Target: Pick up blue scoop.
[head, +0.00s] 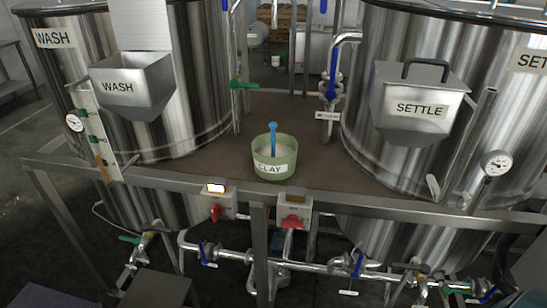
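The blue scoop (273,137) stands nearly upright in a green tub (259,160) labelled CLAY. Its blue handle rises above the rim, and its lower end is hidden in the pale contents. The tub stands on the brown deck between the two tanks, near the front rail. Neither of my grippers shows in the head view.
A steel WASH tank (190,80) with a hopper (130,86) stands left, and a SETTLE tank (385,60) with a hopper (418,106) stands right. A metal rail (330,203) runs in front. Pipes with valves (320,267) lie below. The deck (300,125) around the tub is clear.

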